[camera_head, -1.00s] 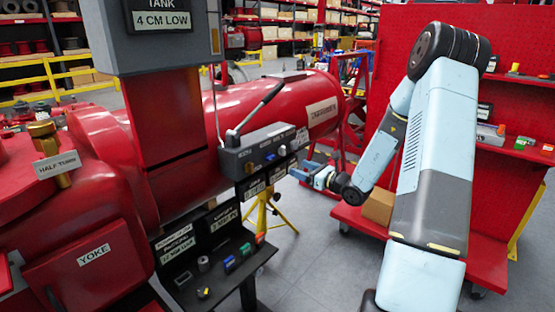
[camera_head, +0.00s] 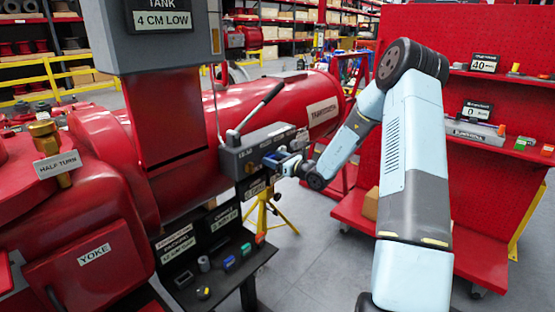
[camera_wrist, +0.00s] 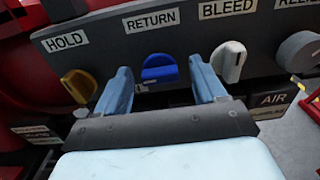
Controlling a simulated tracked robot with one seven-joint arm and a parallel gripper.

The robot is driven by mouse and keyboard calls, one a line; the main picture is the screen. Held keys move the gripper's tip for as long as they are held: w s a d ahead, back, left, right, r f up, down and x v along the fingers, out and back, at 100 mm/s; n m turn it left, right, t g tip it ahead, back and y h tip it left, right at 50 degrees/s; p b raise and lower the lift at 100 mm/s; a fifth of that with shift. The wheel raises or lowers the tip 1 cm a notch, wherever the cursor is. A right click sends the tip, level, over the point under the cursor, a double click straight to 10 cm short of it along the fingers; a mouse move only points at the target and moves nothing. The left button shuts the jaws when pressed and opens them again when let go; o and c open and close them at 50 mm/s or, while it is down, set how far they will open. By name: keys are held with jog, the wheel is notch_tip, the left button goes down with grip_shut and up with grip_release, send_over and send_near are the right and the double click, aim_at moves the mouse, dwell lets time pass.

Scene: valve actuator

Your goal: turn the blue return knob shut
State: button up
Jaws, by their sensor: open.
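The blue return knob (camera_wrist: 159,69) sits on the dark grey control block (camera_wrist: 190,38), below the RETURN label, in the wrist view. My gripper (camera_wrist: 162,82) is open, with one blue-grey finger on each side of the knob. I cannot tell whether the fingers touch it; a gap shows on both sides. In the head view my gripper (camera_head: 278,160) is at the front face of the control block (camera_head: 245,152) and hides the knob there.
A yellow knob (camera_wrist: 78,85) under HOLD is just left of my left finger. A white knob (camera_wrist: 230,60) under BLEED is close to my right finger. A grey round knob (camera_wrist: 300,52) is further right. A lever (camera_head: 262,105) rises from the block.

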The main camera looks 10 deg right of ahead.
jog(key=shift+w+a, duration=0.15)
jog(key=shift+w, duration=0.1)
jog(key=shift+c, duration=0.4)
